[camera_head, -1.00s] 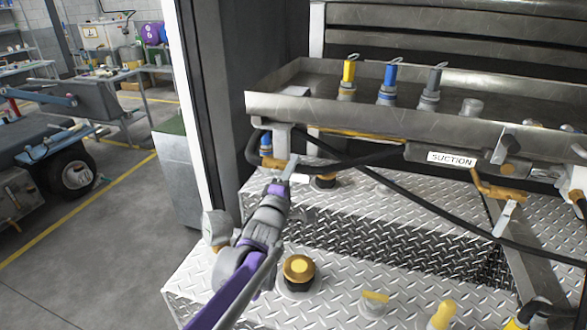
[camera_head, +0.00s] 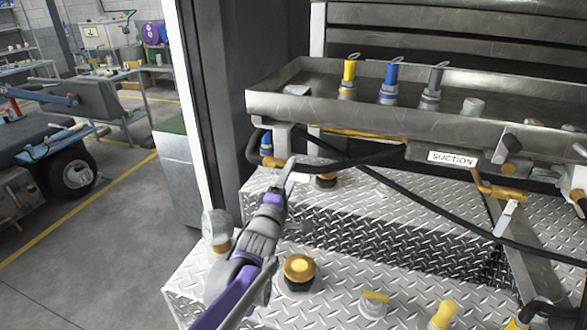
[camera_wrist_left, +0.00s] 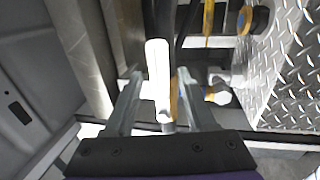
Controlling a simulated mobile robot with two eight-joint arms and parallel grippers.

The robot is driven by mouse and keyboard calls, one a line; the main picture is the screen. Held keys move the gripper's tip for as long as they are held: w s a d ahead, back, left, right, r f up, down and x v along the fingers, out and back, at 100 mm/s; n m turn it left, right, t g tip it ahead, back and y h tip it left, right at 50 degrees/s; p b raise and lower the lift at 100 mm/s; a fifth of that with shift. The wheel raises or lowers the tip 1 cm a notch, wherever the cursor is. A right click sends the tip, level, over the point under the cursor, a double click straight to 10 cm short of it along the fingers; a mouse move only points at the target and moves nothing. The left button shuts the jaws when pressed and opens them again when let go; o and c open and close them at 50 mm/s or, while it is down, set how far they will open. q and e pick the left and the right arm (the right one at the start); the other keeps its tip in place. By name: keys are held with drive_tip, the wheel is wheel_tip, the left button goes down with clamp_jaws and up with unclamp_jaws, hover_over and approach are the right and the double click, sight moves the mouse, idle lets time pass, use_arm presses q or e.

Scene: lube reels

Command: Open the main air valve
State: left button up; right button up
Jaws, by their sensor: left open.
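A white lever handle (camera_wrist_left: 157,68) shows in the left wrist view, between the two fingers of my open left gripper (camera_wrist_left: 160,105). A gap shows on each side of it, so the jaws are around it but not closed on it. In the head view my left gripper (camera_head: 283,178) is at the left end of the steel trough, just below the brass-and-blue fitting (camera_head: 266,148). There the fingers and the lever overlap and are hard to tell apart. No label naming the main air valve can be read. My right gripper is not in view.
The steel trough (camera_head: 300,104) holds capped yellow, blue and grey nozzles. A black hose (camera_head: 420,205) crosses below it. A SUCTION label (camera_head: 452,159) and another white-handled valve (camera_head: 506,218) are to the right.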

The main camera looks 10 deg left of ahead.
use_arm(q)
drive_tip(key=v, duration=0.8)
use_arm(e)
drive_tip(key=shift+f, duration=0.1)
use_arm(q)
drive_tip(key=s+a+f+m+g+y+p, duration=0.1)
drive_tip(key=s+a+f+m+g+p, duration=0.1)
drive_tip(key=s, duration=0.8)
drive_tip(key=s+a+f+m+g+y+p, duration=0.1)
drive_tip(key=s+a+f+m+g+p, duration=0.1)
drive_tip(key=s+f+m+g, duration=0.5)
drive_tip(key=s+a+f+m+g+y+p, duration=0.1)
drive_tip(key=s+a+f+m+g+p, duration=0.2)
drive_tip(key=s, duration=0.9)
wheel_tip(320, 180, down, 3)
drive_tip(key=m+g+p, duration=0.1)
drive_tip(key=m+g, duration=0.1)
drive_tip(key=m, duration=0.1)
drive_tip(key=shift+s+r+m+y+p, duration=0.25)
drive_tip(key=shift+s+m+y+p, duration=0.05)
drive_tip(key=shift+y+p, duration=0.1)
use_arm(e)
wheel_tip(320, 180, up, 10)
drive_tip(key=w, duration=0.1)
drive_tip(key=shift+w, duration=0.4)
use_arm(q)
drive_tip(key=shift+s+f, duration=0.2)
drive_tip(key=shift+s, duration=0.1)
drive_tip(key=shift+c, duration=0.2)
